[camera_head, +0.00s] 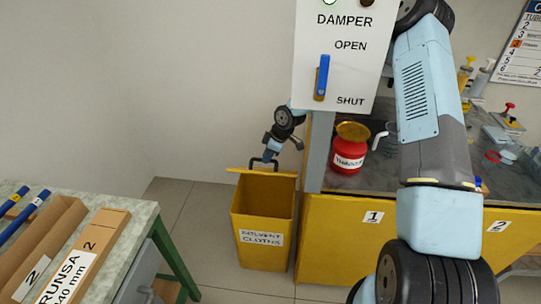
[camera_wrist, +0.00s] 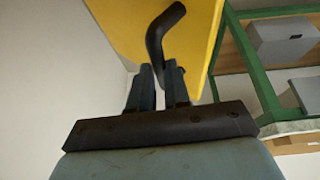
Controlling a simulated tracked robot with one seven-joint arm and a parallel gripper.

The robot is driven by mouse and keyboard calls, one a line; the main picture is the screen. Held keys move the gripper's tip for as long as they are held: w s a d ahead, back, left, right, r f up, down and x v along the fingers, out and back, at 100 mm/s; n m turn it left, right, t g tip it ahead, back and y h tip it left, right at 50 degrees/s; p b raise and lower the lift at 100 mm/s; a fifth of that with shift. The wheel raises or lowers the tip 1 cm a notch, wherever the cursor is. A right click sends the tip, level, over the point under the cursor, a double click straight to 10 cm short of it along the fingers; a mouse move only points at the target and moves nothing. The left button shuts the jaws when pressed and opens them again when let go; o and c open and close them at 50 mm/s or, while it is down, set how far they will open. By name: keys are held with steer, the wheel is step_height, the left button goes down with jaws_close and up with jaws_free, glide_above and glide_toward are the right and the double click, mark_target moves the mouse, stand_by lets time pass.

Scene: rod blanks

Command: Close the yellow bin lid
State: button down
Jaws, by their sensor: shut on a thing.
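The yellow bin (camera_head: 282,261), marked SOLVENT CLOTHS, stands on the floor between the bench and the yellow cabinet. Its mouth faces me and looks open. Its yellow lid (camera_head: 240,170) is raised at the back, with its top edge showing. A dark bent handle (camera_head: 256,162) sits at that edge. My gripper (camera_head: 271,158) reaches down behind the wall panel to the handle. In the wrist view my gripper (camera_wrist: 162,72) is shut on the dark handle (camera_wrist: 157,35), with the yellow lid (camera_wrist: 205,25) just beyond. The exact grip is partly hidden by the fingers.
A white damper panel (camera_head: 335,82) with a blue lever hangs close to my arm. A red can (camera_head: 346,155) stands on the dark worktop above the yellow cabinet (camera_head: 345,250). A green-legged bench (camera_head: 128,235) with rods and boxes is at left. Floor between is clear.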

steer(key=shift+a+r, duration=0.2)
steer(key=shift+a, duration=0.05)
steer(key=c, duration=1.1)
jaws_free()
steer(key=shift+d, duration=0.4)
steer(key=v, duration=1.3)
steer(key=shift+r, duration=0.25)
steer(key=shift+d, duration=0.1)
